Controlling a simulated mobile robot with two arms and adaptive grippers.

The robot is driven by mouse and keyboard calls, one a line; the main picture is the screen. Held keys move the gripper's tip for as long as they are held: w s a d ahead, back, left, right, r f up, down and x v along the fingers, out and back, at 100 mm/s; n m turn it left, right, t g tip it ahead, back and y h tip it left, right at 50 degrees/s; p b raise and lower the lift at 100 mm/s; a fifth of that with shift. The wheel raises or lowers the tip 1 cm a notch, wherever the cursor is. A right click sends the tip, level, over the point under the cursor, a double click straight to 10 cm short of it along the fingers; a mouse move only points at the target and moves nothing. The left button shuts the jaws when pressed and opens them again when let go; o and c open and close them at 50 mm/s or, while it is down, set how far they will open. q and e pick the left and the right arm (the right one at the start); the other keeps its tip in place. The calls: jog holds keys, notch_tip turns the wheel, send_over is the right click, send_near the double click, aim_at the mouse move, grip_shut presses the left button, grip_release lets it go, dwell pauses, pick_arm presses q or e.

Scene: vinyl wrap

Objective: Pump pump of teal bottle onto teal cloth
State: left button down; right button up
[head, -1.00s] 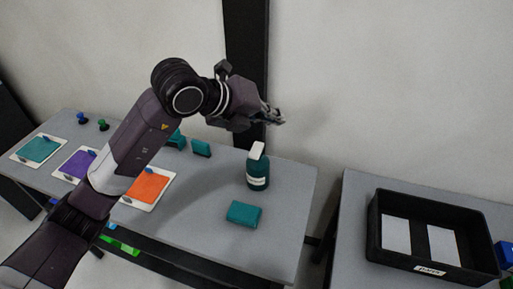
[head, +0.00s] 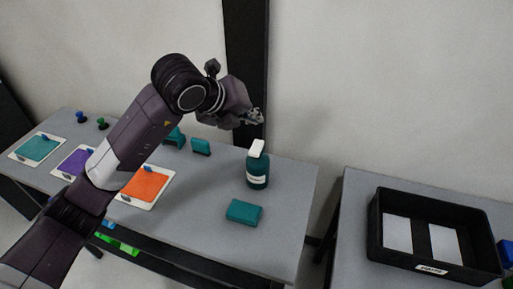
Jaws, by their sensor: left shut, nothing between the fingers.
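The teal bottle (head: 257,171) stands upright on the grey table, with a white pump (head: 257,147) on top and a pale label. The teal cloth (head: 244,212) lies as a small folded block on the table in front of the bottle. My left gripper (head: 256,117) is shut and empty, above and slightly behind the pump in the picture, apart from it. My left arm reaches in from the lower left. My right gripper is not in view.
Boards with teal (head: 38,147), purple (head: 75,162) and orange (head: 146,184) sheets lie on the left part of the table. Teal blocks (head: 201,146) sit behind the arm. A black bin (head: 432,267) with white sheets stands on the right table (head: 352,215). A dark post (head: 246,50) rises behind.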

aim_at(258, 144)
pick_arm(q)
notch_tip(258, 144, down, 6)
jog(key=b, duration=0.3)
jog(key=shift+r, duration=0.25)
jog(key=shift+f+b, duration=0.35)
jog(key=shift+f, duration=0.1)
dwell(0.6)
jog(key=shift+f+b, duration=0.4)
jog(key=shift+b, duration=0.2)
jog(key=shift+f+b, duration=0.85)
jog(key=shift+f, duration=0.05)
dwell(0.7)
jog(key=shift+s+r, duration=0.1)
jog(key=shift+r+p, duration=0.65)
jog(key=shift+r, duration=0.55)
jog(key=shift+r, duration=0.1)
